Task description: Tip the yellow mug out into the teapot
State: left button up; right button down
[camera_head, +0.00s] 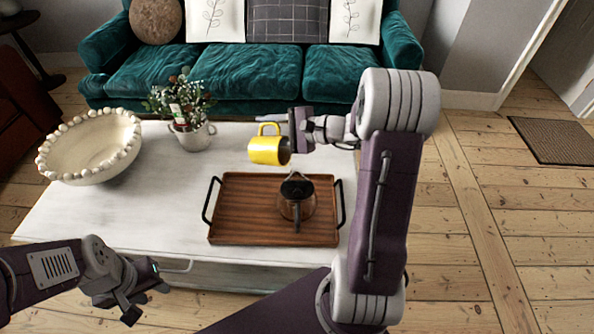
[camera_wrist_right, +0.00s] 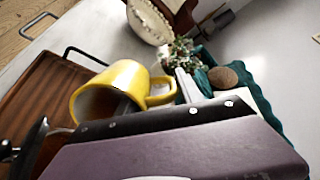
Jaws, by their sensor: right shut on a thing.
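The yellow mug (camera_head: 264,151) is held in the air above the far edge of the tray, behind and a little left of the teapot. My right gripper (camera_head: 292,130) is shut on the mug's handle. In the right wrist view the mug (camera_wrist_right: 127,78) shows its open mouth toward the lower left. The teapot (camera_head: 297,207), dark and glassy with a black top, stands on the tray. I cannot see any contents pouring. My left gripper (camera_head: 143,295) is empty and open, in front of the table.
The wooden tray (camera_head: 232,218) with black handles lies on the white table (camera_head: 100,213). A beaded cream bowl (camera_head: 92,150) and a potted plant (camera_head: 196,138) stand on the table's left side. A teal sofa (camera_head: 250,75) is behind.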

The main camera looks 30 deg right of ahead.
aim_at(278, 127)
jog(key=shift+s+d+r+t+y+b, duration=0.3)
jog(key=shift+s+d+r+t+b, duration=0.1)
jog(key=shift+s+d+t+b, duration=0.2)
jog(key=shift+s, duration=0.15)
jog(key=shift+s+d+r+t+y+b, duration=0.3)
jog(key=shift+y+b, duration=0.2)
jog(key=shift+b, duration=0.7)
jog(key=shift+s+d+r+t+y+b, duration=0.4)
jog(key=shift+t+y+b, duration=0.25)
jog(key=shift+b, duration=1)
